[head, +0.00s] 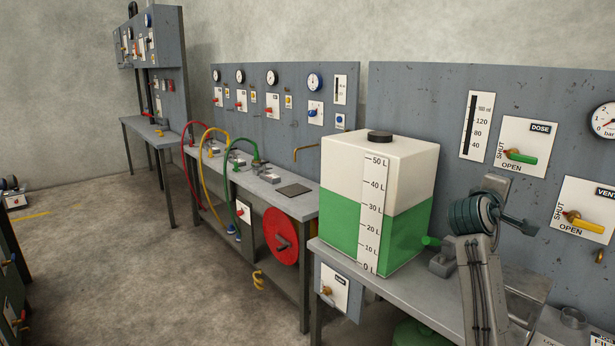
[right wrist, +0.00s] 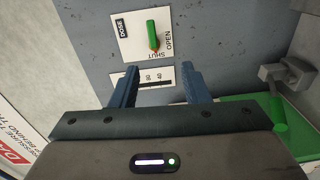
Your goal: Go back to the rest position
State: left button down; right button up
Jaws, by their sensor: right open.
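My right arm (head: 478,250) rises at the lower right of the head view, in front of the grey panel and beside the tank. Its fingers cannot be made out clearly there. In the right wrist view my right gripper (right wrist: 157,75) is open, with two blue fingers apart and nothing between them. It faces the panel, with the DOSE plate and its green handle (right wrist: 153,36) beyond the fingertips. In the head view the green DOSE handle (head: 521,156) points right. My left gripper is not in view.
A white and green tank (head: 345,158) stands on the near bench (head: 400,298), left of my right arm. The yellow VENT handle (head: 588,225) is at the right. A red disc (head: 275,222) hangs under the middle bench. Open floor (head: 120,260) lies at the left.

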jog(key=s+a+f+m+g+y, duration=0.15)
jog(key=s+f, duration=0.35)
jog(key=f, duration=0.5)
jog(key=s+a+f+y, duration=0.25)
jog(key=s+f, duration=0.25)
jog(key=f, duration=0.5)
jog(key=s+a+f+m+g+y, duration=0.1)
jog(key=s+a+f+y, duration=0.3)
jog(key=f, duration=0.7)
jog(key=s+a+f+m+g+y, duration=0.1)
jog(key=s+a+f+g+y, duration=0.2)
jog(key=s, duration=0.8)
jog(key=s+a+f+m+g, duration=0.15)
jog(key=s+f, duration=0.35)
jog(key=s, duration=0.5)
jog(key=s+a+f+m+g+y, duration=0.1)
jog(key=s+a+f+m+y, duration=0.3)
jog(key=s, duration=0.7)
jog(key=d+f+n+g+h, duration=0.1)
jog(key=d+f+n+h, duration=0.15)
jog(key=f, duration=2.75)
jog(key=s+d+f+g, duration=0.1)
jog(key=s+d+f, duration=0.1)
jog(key=s+f, duration=1.5)
notch_tip(320, 180, down, 3)
jog(key=shift+s+r+m, duration=0.15)
jog(key=shift+r+m, duration=0.05)
jog(key=shift+m, duration=0.25)
